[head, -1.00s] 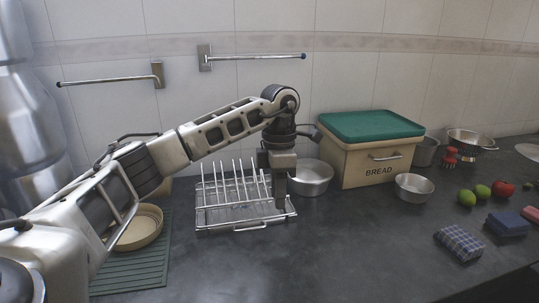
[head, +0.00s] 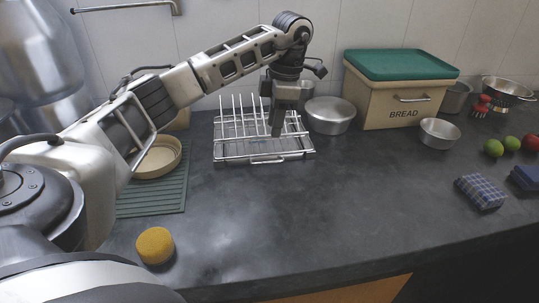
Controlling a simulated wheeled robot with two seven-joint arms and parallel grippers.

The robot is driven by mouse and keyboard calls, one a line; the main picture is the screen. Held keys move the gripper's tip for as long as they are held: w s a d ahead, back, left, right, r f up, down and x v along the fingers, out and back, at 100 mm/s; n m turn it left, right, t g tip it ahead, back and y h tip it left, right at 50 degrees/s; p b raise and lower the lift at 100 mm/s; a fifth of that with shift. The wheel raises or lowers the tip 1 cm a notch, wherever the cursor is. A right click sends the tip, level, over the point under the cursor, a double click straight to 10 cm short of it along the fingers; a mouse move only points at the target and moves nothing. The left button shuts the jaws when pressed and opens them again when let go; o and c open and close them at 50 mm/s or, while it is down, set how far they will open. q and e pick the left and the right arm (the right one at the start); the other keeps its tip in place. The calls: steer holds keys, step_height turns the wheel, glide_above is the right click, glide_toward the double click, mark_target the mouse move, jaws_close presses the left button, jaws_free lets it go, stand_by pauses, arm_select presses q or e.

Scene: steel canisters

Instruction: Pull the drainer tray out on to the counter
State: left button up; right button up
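The wire dish drainer (head: 240,126) stands on the counter near the wall, with a row of upright prongs at its left. Its flat metal drainer tray (head: 236,152) sits low under the wires, with a bar handle (head: 267,161) along the front edge. My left gripper (head: 277,133) points down over the right half of the drainer, above and behind the handle. Its fingers overlap in this view, so I cannot tell their gap or whether they touch the wires. It hides part of the drainer. My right gripper is not in view.
The counter (head: 320,215) is clear in front of the drainer. A green ribbed mat (head: 165,195) with a round tan dish (head: 158,158) lies left, a yellow sponge (head: 155,245) in front. A steel pan (head: 330,116) and the bread bin (head: 400,95) stand right.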

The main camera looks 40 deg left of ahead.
mark_target(268, 158)
arm_select(q)
steer(key=f, duration=0.7)
steer(key=s+a+f, duration=0.1)
steer(key=f, duration=0.2)
steer(key=shift+s+f, duration=0.1)
steer(key=shift+f, duration=0.2)
jaws_close()
